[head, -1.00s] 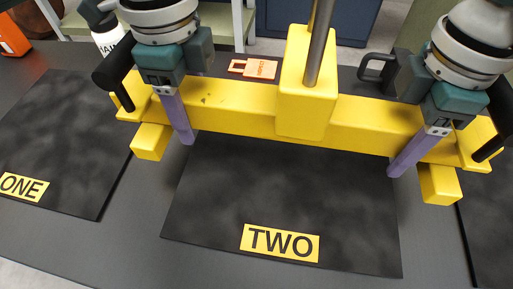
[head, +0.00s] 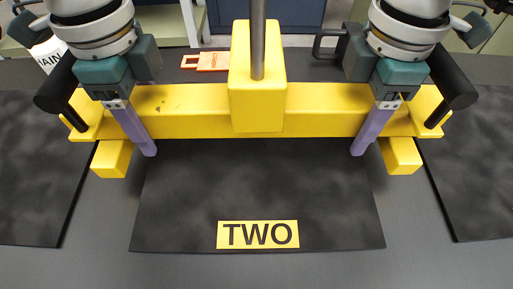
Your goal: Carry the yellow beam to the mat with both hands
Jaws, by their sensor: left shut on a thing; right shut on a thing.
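The yellow beam (head: 320,113) spans the head view, level in the picture, with a block foot near each end and a tall block (head: 257,100) on a grey rod at its middle. My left gripper (head: 145,150) is shut on the beam's left part, a purple finger in front of it. My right gripper (head: 360,150) is shut on the right part likewise. The far fingers are hidden. The black mat marked TWO (head: 200,195) extends in front of and under the beam's middle. I cannot tell whether the beam is clear of the surface.
Another dark mat (head: 30,170) lies at the left and one (head: 480,170) at the right, with grey table strips between. A white container (head: 48,53) stands at the back left, and a blue cabinet (head: 290,15) is behind.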

